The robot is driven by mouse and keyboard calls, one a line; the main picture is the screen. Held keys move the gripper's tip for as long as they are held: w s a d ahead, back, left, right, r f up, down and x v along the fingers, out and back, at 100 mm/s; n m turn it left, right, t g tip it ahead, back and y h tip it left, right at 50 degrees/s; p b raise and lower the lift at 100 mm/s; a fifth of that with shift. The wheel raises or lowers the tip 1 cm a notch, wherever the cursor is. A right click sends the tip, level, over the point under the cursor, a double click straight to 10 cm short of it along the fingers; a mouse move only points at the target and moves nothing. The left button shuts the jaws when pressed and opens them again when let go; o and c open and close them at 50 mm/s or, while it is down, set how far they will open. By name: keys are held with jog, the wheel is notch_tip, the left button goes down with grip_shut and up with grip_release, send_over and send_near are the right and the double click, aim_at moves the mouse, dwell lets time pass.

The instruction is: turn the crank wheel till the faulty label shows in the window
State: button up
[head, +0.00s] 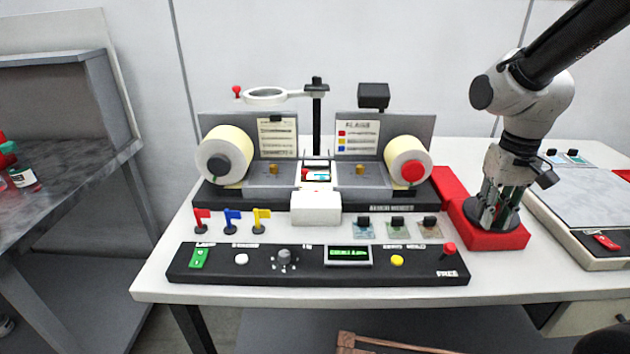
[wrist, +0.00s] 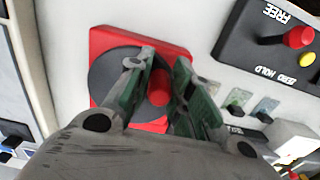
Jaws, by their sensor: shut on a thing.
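The crank wheel (head: 474,208) is a dark disc on a red block (head: 515,240) at the right of the rewinder. In the wrist view the dark disc (wrist: 108,75) lies on the red base (wrist: 101,42) with a red knob (wrist: 159,88) on it. My gripper (head: 498,217) points down over the wheel. In the wrist view my gripper (wrist: 160,80) is shut on the red knob, one finger on each side. The window (head: 317,175) between the two label rolls shows a small label with blue and red parts; its print is too small to read.
A black control panel (head: 318,264) runs along the front edge, with a green display (head: 348,255) and a red-topped lever (head: 449,249). Several flags, three small pads and a white block (head: 316,208) stand behind it. A tray (head: 590,225) is at the right.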

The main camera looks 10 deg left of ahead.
aim_at(469, 205)
jog(key=w+a, duration=0.2)
jog(key=w, duration=0.2)
jog(key=shift+w+a, duration=0.25)
jog(key=shift+a, duration=0.15)
jog(key=shift+c, duration=0.4)
jog(key=shift+w+d, duration=0.1)
jog(key=shift+w, duration=0.55)
jog(key=shift+s, duration=0.1)
jog(key=o, duration=0.8)
jog(key=shift+o, duration=0.2)
notch_tip(469, 205, up, 9)
